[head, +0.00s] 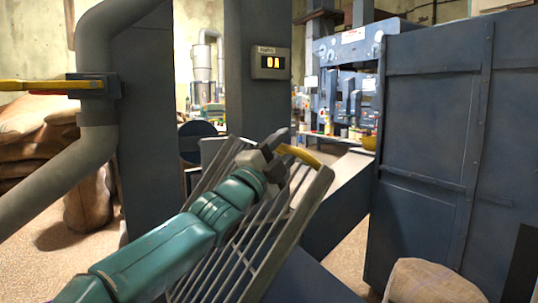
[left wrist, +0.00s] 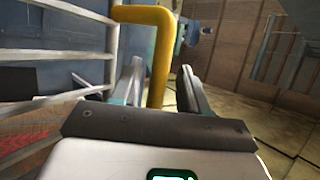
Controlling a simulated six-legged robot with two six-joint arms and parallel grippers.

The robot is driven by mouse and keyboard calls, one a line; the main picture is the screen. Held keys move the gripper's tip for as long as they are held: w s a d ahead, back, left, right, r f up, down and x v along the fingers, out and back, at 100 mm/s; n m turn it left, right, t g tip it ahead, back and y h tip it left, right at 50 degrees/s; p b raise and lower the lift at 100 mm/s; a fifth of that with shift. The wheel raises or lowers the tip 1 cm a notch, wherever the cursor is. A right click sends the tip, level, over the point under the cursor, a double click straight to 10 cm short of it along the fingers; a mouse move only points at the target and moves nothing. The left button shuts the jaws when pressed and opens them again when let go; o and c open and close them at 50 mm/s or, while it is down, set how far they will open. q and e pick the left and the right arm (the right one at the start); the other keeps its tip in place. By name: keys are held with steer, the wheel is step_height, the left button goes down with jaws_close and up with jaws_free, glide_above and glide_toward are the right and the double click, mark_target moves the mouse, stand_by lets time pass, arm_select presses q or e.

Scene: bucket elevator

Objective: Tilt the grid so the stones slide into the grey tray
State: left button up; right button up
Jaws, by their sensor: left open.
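The grid (head: 302,212), a grey metal frame with parallel bars, stands at a slant in the middle of the head view. My left arm covers part of it. A yellow handle (head: 300,155) is at its upper end. My left gripper (head: 280,147) is at this handle. In the left wrist view the yellow handle (left wrist: 157,65) passes between the two open fingers, with gaps beside it. Grid bars (left wrist: 65,57) show at the left there. I cannot make out any stones or clearly identify the grey tray. My right gripper is not in view.
A blue metal cabinet (head: 430,150) stands at the right, with a sack (head: 430,282) at its foot. A grey pipe (head: 95,150) and blue column (head: 147,120) stand at the left, near brown sacks (head: 35,130).

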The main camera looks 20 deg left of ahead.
arm_select(q)
steer(key=b+v, duration=0.2)
steer(key=v, duration=0.3)
steer(key=shift+a+f, duration=0.1)
steer(key=shift+f, duration=0.05)
steer(key=s+a+p, duration=0.1)
steer(key=s+a, duration=0.3)
steer(key=s, duration=0.7)
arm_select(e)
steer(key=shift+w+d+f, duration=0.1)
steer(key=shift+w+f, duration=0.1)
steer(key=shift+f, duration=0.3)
arm_select(q)
steer(key=shift+r, duration=0.25)
